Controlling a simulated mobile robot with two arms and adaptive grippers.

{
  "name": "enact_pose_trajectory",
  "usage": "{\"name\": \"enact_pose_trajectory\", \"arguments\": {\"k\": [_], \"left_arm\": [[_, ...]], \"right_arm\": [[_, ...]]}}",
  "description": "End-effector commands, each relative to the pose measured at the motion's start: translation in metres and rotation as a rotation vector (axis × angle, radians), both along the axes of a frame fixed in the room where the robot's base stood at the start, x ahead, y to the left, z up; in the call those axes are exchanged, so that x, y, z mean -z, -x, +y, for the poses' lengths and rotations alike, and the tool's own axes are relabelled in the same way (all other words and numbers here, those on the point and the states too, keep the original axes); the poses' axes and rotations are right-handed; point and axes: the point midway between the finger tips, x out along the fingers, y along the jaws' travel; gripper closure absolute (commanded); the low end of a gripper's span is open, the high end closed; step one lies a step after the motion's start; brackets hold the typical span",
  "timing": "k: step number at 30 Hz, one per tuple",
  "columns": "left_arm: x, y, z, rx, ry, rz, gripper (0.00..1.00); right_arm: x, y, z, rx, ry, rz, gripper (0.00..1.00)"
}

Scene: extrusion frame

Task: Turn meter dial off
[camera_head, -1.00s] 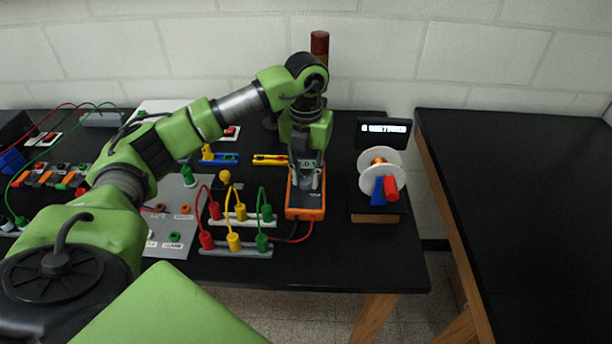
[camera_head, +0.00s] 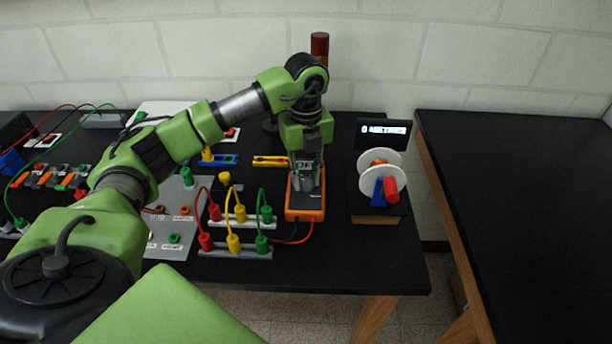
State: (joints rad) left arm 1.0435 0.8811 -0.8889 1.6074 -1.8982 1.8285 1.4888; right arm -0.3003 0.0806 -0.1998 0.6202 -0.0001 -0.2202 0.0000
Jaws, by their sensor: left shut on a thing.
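The orange and dark multimeter (camera_head: 306,207) lies on the black bench, with a red and a black lead at its lower end. My left gripper (camera_head: 306,186) points down over the middle of the meter, its fingers shut at the place of the dial. The dial itself is hidden behind the fingers. The meter's screen shows only in part between the gripper parts, and I cannot read it clearly. My right gripper is not in view.
Red, yellow and green plug leads (camera_head: 233,214) stand close left of the meter. A spool device (camera_head: 382,179) with a lit display (camera_head: 384,130) stands to the right. Yellow pliers (camera_head: 269,161) lie behind left. A second black table (camera_head: 530,220) at right is bare.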

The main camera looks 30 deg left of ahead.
Motion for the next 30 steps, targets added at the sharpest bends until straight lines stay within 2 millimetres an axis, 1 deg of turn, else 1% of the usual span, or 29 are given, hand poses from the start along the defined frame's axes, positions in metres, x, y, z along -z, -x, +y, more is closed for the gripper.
{"name": "enact_pose_trajectory", "arguments": {"k": [13,14,15,26,29,30], "left_arm": [[-0.001,0.000,0.000,-0.007,0.000,-0.001,0.99],[-0.001,0.000,0.000,-0.007,0.000,-0.001,0.70],[-0.001,0.000,0.000,-0.007,0.000,-0.001,0.60],[-0.002,0.000,0.000,-0.007,0.001,-0.001,0.60],[-0.009,-0.001,0.000,-0.007,0.000,-0.002,0.60],[-0.015,-0.001,0.000,-0.007,0.001,-0.004,0.60]], "right_arm": [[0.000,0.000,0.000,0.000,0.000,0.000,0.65],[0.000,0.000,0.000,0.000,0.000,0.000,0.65],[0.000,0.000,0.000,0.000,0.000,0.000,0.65],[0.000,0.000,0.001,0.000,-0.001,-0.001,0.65],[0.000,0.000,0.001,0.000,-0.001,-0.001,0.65],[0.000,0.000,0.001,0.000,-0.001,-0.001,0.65]]}}
